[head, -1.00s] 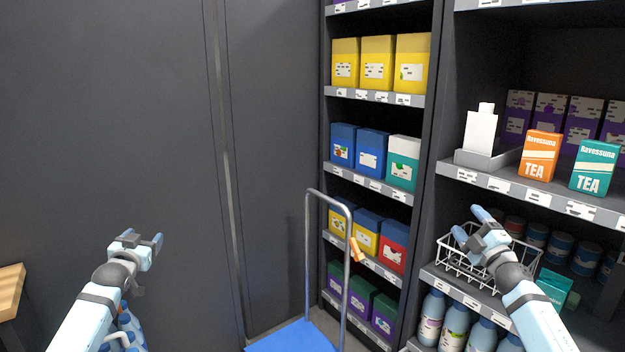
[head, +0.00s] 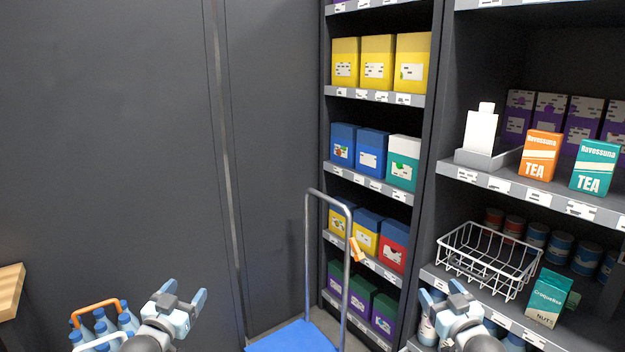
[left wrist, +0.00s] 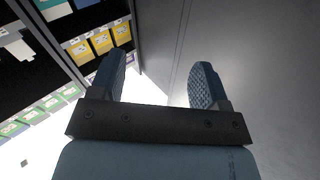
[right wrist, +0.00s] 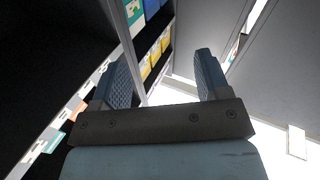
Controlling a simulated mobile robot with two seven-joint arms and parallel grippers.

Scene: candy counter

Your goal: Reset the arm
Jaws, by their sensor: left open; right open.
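My left gripper (head: 183,296) is low in the head view, left of the blue-based cart, open and empty. Its spread fingers also show in the left wrist view (left wrist: 160,85), with nothing between them. My right gripper (head: 446,290) is low in the head view, in front of the lower right shelf. It is open and empty, and its spread fingers show in the right wrist view (right wrist: 160,80). Both grippers are apart from the goods.
A white wire basket (head: 487,262) and a green nuts box (head: 549,298) stand on the lower right shelf. A cart (head: 290,338) with a metal handle stands between the arms. A bottle carrier (head: 97,318) is at lower left. A wooden edge (head: 11,291) is far left.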

